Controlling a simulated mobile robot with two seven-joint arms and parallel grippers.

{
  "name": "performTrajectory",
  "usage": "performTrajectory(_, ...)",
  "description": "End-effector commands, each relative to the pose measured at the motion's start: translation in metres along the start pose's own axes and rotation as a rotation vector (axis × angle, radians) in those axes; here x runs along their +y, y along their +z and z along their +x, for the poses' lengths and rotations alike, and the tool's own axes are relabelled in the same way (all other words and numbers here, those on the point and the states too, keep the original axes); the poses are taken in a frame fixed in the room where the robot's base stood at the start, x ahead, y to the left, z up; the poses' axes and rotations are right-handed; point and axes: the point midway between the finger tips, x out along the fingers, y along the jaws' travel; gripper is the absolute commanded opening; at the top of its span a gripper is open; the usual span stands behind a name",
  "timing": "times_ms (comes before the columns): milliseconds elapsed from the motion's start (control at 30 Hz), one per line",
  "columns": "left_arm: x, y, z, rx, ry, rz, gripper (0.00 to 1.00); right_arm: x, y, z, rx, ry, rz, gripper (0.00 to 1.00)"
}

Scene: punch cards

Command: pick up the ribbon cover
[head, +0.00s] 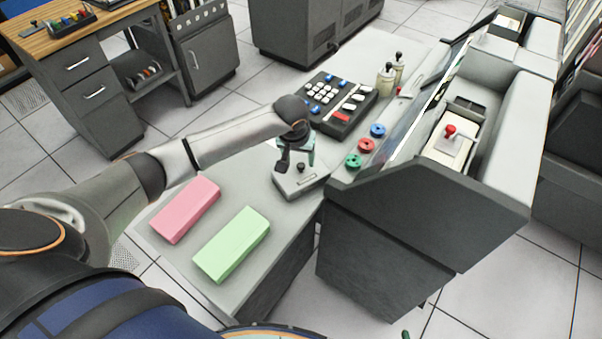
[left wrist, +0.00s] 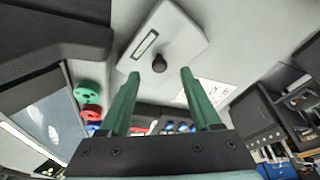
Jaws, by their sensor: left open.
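The likely ribbon cover (head: 309,184) is a light grey, flat piece with a black knob and a label slot. It sits at the desk's right part, beside the dark console. In the left wrist view the cover (left wrist: 187,38) shows with its black knob (left wrist: 159,64) between the fingertips. My left gripper (head: 296,164) is just above the cover, pointing down, and partly hides it. In the left wrist view its green fingers (left wrist: 160,72) are apart, one on each side of the knob. I cannot tell whether they touch it. My right gripper is not clearly seen.
A pink block (head: 186,210) and a green block (head: 232,245) lie on the near desk. A keypad (head: 338,101) stands behind the gripper. Red, blue and green spools (head: 366,146) and the console (head: 420,205) are close on the right.

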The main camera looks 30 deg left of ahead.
Motion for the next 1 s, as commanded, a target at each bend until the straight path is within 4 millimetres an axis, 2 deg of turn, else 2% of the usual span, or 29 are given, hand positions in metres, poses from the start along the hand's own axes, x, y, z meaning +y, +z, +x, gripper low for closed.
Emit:
performTrajectory(300,0.001,-0.001,0.042,0.0,-0.001,-0.001,0.64,0.0,0.004,0.004,0.0,0.0,0.0,0.96)
performTrajectory(600,0.002,-0.001,0.046,0.001,0.001,0.0,0.64,0.0,0.004,0.004,0.0,0.0,0.0,0.96)
performTrajectory(1000,0.001,-0.001,0.046,0.001,0.0,0.0,0.2,0.0,0.004,0.004,0.0,0.0,-0.001,0.96)
